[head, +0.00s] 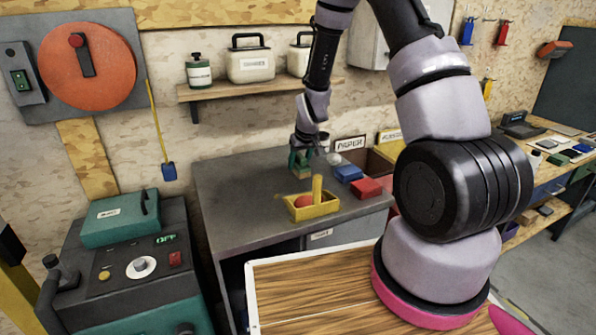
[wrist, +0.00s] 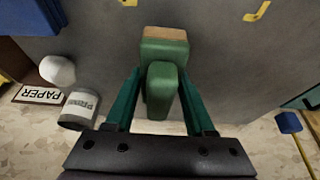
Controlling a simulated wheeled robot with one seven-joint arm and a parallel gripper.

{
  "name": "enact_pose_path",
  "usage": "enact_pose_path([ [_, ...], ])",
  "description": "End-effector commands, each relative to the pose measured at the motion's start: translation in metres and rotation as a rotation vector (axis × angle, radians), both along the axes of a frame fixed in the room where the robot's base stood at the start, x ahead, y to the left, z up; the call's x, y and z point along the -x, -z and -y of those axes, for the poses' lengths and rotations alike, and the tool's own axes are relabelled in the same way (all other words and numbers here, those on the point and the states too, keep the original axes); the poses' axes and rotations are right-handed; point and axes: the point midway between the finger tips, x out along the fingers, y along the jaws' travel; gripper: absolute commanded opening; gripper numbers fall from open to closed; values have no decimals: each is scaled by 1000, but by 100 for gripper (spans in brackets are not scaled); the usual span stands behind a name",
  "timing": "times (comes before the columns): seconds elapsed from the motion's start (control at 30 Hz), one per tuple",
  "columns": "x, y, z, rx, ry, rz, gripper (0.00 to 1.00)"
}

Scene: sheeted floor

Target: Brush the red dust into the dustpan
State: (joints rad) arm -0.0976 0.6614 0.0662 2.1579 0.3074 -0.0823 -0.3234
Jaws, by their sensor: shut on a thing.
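My gripper (head: 302,158) is shut on a green brush (wrist: 161,85) with a tan strip at its far end, seen between the green fingers in the wrist view. In the head view it is over the back part of the grey bench, behind the dustpan and apart from it. The yellow dustpan (head: 326,210) lies on the bench with its handle sticking up. A rounded red patch (head: 304,202), perhaps the red dust, shows inside it or at its left; I cannot tell which. Two yellow pieces (wrist: 257,11) at the top of the wrist view may be the dustpan's edges.
A blue block (head: 349,174) and a red block (head: 368,188) stand right of the dustpan on the grey bench (head: 240,200). A white ball (wrist: 58,70) and a can (wrist: 80,107) are near the PAPER sign (wrist: 38,94). The bench's left side is clear.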

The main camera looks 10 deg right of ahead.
Motion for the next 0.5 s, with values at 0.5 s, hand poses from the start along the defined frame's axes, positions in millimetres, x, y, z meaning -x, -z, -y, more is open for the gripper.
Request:
enact_pose_path([
  [0.5, -6, -46, 11, 0, 4, 2, 0],
])
